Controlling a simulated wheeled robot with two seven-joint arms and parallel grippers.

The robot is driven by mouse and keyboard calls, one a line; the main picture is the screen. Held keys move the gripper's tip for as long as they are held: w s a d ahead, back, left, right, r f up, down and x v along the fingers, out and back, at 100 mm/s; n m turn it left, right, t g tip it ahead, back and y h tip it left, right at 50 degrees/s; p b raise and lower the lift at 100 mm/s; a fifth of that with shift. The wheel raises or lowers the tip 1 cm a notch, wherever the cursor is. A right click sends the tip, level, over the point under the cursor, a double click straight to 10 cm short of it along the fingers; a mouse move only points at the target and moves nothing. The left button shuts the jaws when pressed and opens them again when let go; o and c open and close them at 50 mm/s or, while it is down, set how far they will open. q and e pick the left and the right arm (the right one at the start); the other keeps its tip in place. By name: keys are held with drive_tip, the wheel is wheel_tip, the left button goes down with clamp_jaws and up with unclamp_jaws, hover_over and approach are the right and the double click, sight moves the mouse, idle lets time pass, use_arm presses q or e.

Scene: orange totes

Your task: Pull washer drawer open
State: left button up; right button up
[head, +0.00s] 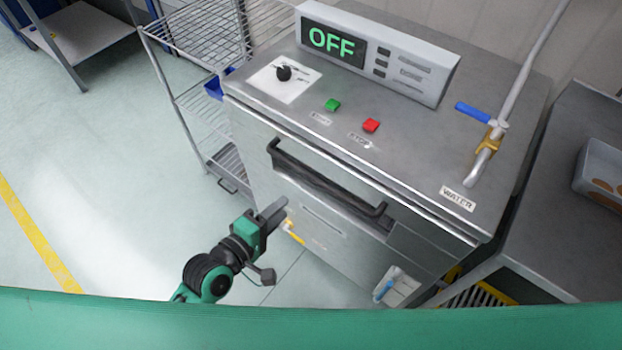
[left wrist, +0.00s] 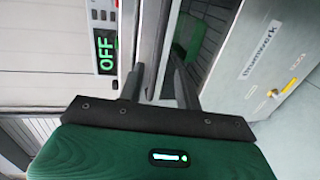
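The washer (head: 270,175) is a steel cabinet with a drawer front (head: 335,225). A long dark bar handle (head: 325,188) runs across the upper part of that front, and the drawer looks shut. My left gripper (head: 283,212) is low in front of the handle's left part, apart from it as far as the head view shows. In the left wrist view, its two dark fingers (left wrist: 160,85) are spread in front of the washer front, with a gap between them. I cannot tell there whether the handle lies between them. My right gripper is in neither view.
The washer top carries an OFF display (head: 333,40), a knob (head: 284,73), a green button (head: 333,105), a red button (head: 371,125) and a blue-handled water valve (head: 474,113). A wire rack (head: 205,100) stands left, a steel table (head: 560,220) right. The floor at left is clear.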

sight(312, 180)
use_arm(q)
drive_tip(key=p+x, duration=0.1)
drive_tip(key=x, duration=1.1)
drive_tip(key=shift+w+d, duration=0.3)
drive_tip(key=shift+w, duration=0.1)
drive_tip(key=shift+w+d+f, duration=0.15)
drive_tip(key=shift+w+d, duration=0.05)
drive_tip(key=shift+w, duration=0.05)
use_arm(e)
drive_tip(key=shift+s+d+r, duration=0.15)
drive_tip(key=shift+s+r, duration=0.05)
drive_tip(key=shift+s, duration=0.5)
use_arm(q)
drive_tip(key=shift+c, duration=0.2)
clamp_jaws()
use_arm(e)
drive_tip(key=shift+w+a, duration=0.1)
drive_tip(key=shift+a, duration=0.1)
